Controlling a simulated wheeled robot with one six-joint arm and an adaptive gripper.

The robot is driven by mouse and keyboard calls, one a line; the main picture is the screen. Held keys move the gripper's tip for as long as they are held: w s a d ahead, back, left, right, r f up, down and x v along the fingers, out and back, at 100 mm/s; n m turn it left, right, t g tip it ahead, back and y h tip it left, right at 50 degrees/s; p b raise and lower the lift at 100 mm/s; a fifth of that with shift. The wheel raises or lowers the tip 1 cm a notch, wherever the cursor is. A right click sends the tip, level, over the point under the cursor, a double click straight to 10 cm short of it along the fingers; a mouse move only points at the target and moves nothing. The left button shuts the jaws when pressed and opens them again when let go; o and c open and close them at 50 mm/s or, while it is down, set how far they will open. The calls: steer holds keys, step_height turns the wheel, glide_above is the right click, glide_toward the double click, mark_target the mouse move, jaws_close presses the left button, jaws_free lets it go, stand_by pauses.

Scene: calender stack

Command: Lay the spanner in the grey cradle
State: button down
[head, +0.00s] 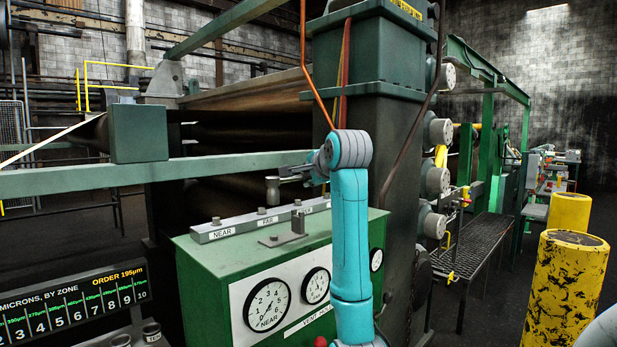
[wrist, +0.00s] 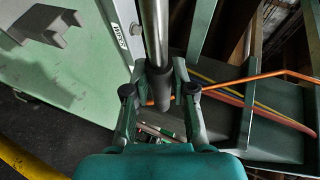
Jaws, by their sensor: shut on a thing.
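The spanner is a bar with a silver shaft and a dark grip, and it shows in the wrist view (wrist: 155,28). My gripper (wrist: 160,90) is shut on its dark grip. In the head view my gripper (head: 302,173) is above the green cabinet, and the spanner's short metal head (head: 272,188) hangs to its left, clear of the cabinet top. The grey cradle (head: 298,223) is a small bracket on the cabinet top, below and apart from the spanner. It shows at the upper left of the wrist view (wrist: 42,24). Much of the shaft is hidden in the head view.
The green cabinet (head: 200,270) has dials on its front. A grey labelled strip (head: 245,226) with small knobs runs along its back edge. A long green rail (head: 60,180) crosses behind, before the rollers. Yellow posts (head: 565,290) stand at the right. An orange pipe (wrist: 250,78) passes near my fingers.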

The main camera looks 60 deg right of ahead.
steer(key=shift+f, duration=4.5)
steer(key=shift+c, duration=1.2)
jaws_free()
steer(key=v, duration=0.8)
stand_by(0.8)
